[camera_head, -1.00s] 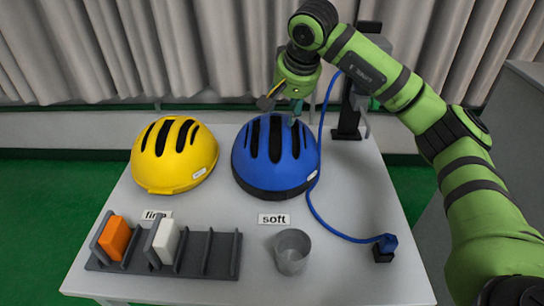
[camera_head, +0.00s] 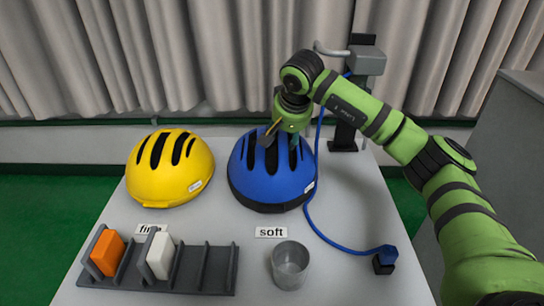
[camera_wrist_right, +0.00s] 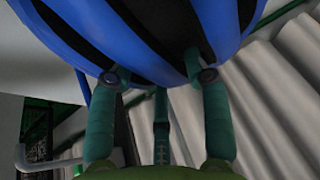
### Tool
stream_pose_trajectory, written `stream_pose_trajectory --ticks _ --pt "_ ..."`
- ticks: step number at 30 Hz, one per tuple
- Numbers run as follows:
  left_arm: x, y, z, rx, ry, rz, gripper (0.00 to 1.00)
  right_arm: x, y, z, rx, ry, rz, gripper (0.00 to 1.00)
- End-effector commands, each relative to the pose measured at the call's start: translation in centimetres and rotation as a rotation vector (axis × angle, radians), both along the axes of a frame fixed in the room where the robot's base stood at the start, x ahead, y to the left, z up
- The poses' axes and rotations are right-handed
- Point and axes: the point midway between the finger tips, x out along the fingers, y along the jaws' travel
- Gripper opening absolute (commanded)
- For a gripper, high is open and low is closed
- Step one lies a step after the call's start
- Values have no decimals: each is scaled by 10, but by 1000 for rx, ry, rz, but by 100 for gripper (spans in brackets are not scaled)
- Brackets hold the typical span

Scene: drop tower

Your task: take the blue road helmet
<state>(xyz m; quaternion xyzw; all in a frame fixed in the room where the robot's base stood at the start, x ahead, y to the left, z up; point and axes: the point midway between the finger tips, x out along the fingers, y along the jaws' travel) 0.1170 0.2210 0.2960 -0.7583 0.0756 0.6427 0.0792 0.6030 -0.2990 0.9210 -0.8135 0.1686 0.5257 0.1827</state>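The blue road helmet (camera_head: 268,178), with dark vent slots and a dark lower rim, sits on the table behind the "soft" label (camera_head: 271,232). My right gripper (camera_head: 281,142) is over the upper back part of this helmet. My left gripper is not in view.
A yellow helmet (camera_head: 168,168) sits to the left. A dark rack (camera_head: 205,280) holds an orange block (camera_head: 107,254) and a white block (camera_head: 160,256). A grey cup (camera_head: 290,265) stands in front. A blue cord (camera_head: 325,222) runs down the helmet's right side from a dark stand (camera_head: 343,132).

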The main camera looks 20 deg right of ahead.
Motion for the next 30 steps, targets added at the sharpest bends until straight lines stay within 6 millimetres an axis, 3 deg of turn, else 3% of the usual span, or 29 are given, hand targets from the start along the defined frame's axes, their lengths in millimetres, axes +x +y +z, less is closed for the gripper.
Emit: stream_pose_trajectory --ticks 1,3,4,16,30 --pt "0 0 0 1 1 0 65 0 0 0 0 0 0 33" --pt "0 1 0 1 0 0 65 0 0 0 0 0 0 5" --pt "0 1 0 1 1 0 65 0 0 0 0 0 0 0" --pt "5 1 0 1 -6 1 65 0 0 10 0 -3 -1 0" --pt "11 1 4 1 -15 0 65 0 0 96 1 -4 -1 0"
